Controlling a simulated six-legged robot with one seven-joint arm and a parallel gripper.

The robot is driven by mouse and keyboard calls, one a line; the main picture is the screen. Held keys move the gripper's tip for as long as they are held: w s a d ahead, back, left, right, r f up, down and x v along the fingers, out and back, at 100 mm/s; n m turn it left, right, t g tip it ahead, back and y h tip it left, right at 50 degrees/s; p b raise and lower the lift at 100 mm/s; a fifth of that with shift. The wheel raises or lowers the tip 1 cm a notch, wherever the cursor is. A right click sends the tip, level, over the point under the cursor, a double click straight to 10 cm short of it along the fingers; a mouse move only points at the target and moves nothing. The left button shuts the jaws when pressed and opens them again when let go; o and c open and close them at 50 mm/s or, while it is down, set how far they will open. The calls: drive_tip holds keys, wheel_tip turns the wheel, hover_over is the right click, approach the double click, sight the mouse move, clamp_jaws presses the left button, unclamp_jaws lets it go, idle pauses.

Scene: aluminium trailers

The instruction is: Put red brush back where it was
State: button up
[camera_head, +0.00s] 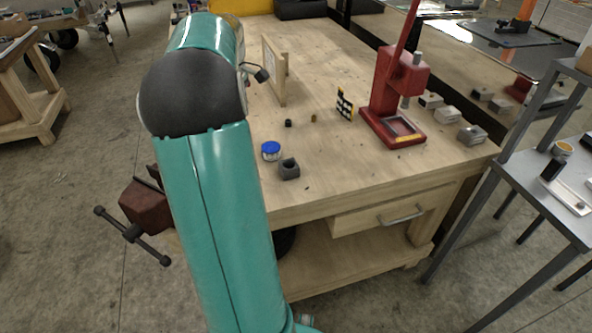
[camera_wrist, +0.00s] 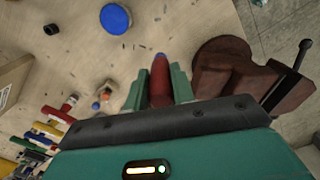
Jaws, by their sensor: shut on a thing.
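In the wrist view, my gripper (camera_wrist: 159,76) is shut on a red, tapered handle (camera_wrist: 160,84) held between its two teal fingers. I take this to be the red brush; its bristles cannot be made out. The brush is over or near the wooden bench top (camera_wrist: 175,25); the exact gap cannot be told. To the left lies a row of coloured handles, with red (camera_wrist: 58,114), yellow (camera_wrist: 47,130) and more partly hidden behind my gripper body. In the head view, my teal arm hides the gripper and the brush.
A dark red vise (camera_wrist: 232,72) is close at the right of my gripper. A blue-lidded jar (camera_head: 271,151) and grey block (camera_head: 289,169) stand near the bench's front edge. A red press (camera_head: 397,90) stands farther right. Bare bench top (camera_head: 335,165) lies between them.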

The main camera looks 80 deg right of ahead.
drive_tip(key=s+f, duration=0.4)
drive_tip(key=s+d+f, duration=0.1)
drive_tip(key=s+f, duration=0.3)
drive_tip(key=s, duration=0.1)
drive_tip(key=s+d+f, duration=0.1)
drive_tip(key=s+f, duration=0.3)
drive_tip(key=f, duration=0.1)
drive_tip(key=shift+s, duration=0.2)
drive_tip(key=shift+f, duration=0.2)
drive_tip(key=shift+d, duration=0.1)
drive_tip(key=o, duration=0.9)
drive_tip(key=shift+f, duration=0.1)
drive_tip(key=shift+o, duration=0.4)
wheel_tip(320, 180, up, 12)
